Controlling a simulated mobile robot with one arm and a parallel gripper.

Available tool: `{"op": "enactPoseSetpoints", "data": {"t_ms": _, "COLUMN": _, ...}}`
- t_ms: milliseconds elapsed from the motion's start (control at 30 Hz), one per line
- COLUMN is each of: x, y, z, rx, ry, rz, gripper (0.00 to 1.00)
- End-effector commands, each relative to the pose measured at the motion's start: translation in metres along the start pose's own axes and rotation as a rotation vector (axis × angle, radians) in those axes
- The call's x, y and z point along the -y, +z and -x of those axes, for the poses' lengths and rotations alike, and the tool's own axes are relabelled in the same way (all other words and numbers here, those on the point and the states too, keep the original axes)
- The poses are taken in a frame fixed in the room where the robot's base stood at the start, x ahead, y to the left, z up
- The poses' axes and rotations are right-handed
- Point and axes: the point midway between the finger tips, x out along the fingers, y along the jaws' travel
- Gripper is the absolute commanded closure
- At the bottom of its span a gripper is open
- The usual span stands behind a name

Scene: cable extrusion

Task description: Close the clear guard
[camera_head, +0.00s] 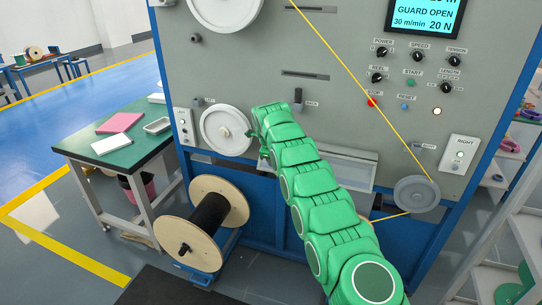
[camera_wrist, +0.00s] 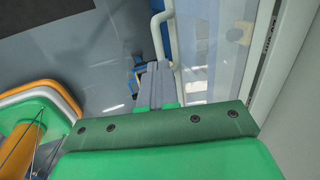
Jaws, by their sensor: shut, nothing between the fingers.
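The clear guard (camera_head: 345,168) is a pale see-through panel low on the front of the grey machine, partly hidden behind my green arm. The machine's display (camera_head: 425,14) reads "GUARD OPEN". In the wrist view a clear panel (camera_wrist: 200,45) with a blue edge stands right of my gripper, and a pale bent bar like a handle (camera_wrist: 155,28) runs beside that edge. My gripper (camera_wrist: 155,68) is shut and empty, its tips close to the lower end of the bar; I cannot tell whether they touch. In the head view my gripper (camera_head: 264,158) is mostly hidden by the arm.
A spool of black cable (camera_head: 208,217) stands on a blue stand at lower left. A green-topped table (camera_head: 128,138) with trays is at the left. A white wheel (camera_head: 226,130) is just left of my wrist, and a grey pulley (camera_head: 416,194) carries a yellow cable at right.

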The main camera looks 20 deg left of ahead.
Motion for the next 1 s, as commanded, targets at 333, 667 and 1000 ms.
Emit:
{"op": "enactPoseSetpoints", "data": {"t_ms": 333, "x": 0.000, "y": 0.000, "z": -0.028, "rx": 0.000, "ry": 0.001, "rz": 0.000, "gripper": 1.00}}
{"op": "enactPoseSetpoints", "data": {"t_ms": 667, "x": 0.000, "y": 0.000, "z": -0.031, "rx": 0.000, "ry": 0.001, "rz": 0.000, "gripper": 1.00}}
{"op": "enactPoseSetpoints", "data": {"t_ms": 1000, "x": -0.001, "y": -0.001, "z": -0.032, "rx": -0.001, "ry": -0.006, "rz": 0.000, "gripper": 1.00}}
